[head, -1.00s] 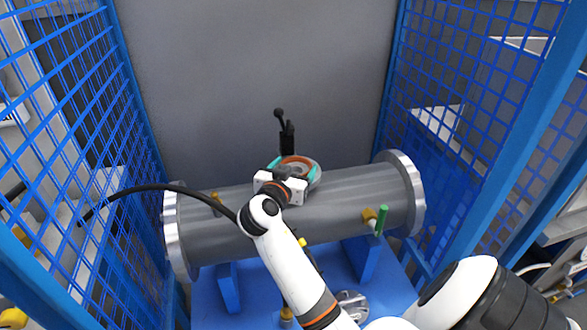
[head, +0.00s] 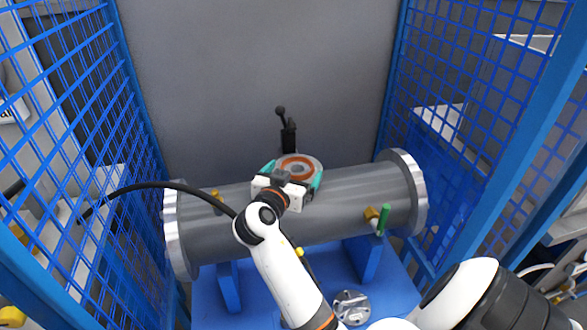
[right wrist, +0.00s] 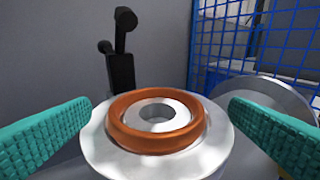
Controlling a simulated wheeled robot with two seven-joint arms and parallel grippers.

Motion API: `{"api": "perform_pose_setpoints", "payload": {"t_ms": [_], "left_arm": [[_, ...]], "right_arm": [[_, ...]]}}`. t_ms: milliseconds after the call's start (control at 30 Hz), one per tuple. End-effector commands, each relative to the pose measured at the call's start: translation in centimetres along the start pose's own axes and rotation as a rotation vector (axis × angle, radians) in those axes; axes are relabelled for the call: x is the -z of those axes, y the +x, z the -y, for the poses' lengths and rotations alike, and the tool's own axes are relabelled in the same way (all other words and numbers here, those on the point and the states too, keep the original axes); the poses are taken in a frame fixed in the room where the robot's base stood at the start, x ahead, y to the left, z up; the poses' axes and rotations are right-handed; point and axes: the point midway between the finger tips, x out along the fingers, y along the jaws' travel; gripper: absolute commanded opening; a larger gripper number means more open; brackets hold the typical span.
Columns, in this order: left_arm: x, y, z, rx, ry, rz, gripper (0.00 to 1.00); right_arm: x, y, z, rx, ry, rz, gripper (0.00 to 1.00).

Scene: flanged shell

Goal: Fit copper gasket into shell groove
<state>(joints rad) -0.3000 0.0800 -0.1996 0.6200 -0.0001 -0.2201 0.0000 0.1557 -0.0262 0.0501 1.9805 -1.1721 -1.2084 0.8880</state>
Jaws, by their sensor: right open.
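The copper gasket (head: 296,163) is an orange-brown ring lying on the pale round flange (head: 314,163) on top of the grey shell (head: 345,197). In the right wrist view the gasket (right wrist: 155,122) lies roughly flat around the flange's raised inner collar (right wrist: 158,114). The groove is hidden under it, so I cannot tell how deep it sits. My right gripper (head: 293,170) is open at the flange. Its teal fingers (right wrist: 161,105) stand to either side of the gasket, with gaps between. My left gripper is not in view.
A black lever clamp (head: 288,133) stands upright behind the flange. A green-handled valve (head: 382,218) sticks out at the shell's right. Blue mesh fences (head: 480,110) close both sides, and a black hose (head: 140,189) runs in from the left. A metal part (head: 351,306) lies on the blue base.

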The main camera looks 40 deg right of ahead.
Motion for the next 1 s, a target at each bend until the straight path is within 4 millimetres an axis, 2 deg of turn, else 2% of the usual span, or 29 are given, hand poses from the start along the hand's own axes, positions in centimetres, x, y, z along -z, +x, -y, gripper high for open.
{"api": "perform_pose_setpoints", "payload": {"t_ms": [33,100,300,1000], "left_arm": [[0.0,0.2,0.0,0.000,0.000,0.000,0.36],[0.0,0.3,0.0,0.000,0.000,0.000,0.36],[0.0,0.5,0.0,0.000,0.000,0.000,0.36],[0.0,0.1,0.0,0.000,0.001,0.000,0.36]], "right_arm": [[0.8,-1.2,-0.3,-0.009,-0.006,-0.015,1.00],[0.6,-2.4,-0.4,-0.011,-0.006,-0.013,1.00],[0.3,-4.8,-0.5,-0.014,-0.004,-0.005,1.00],[-0.4,-5.3,-0.6,-0.015,-0.002,0.003,1.00]]}}
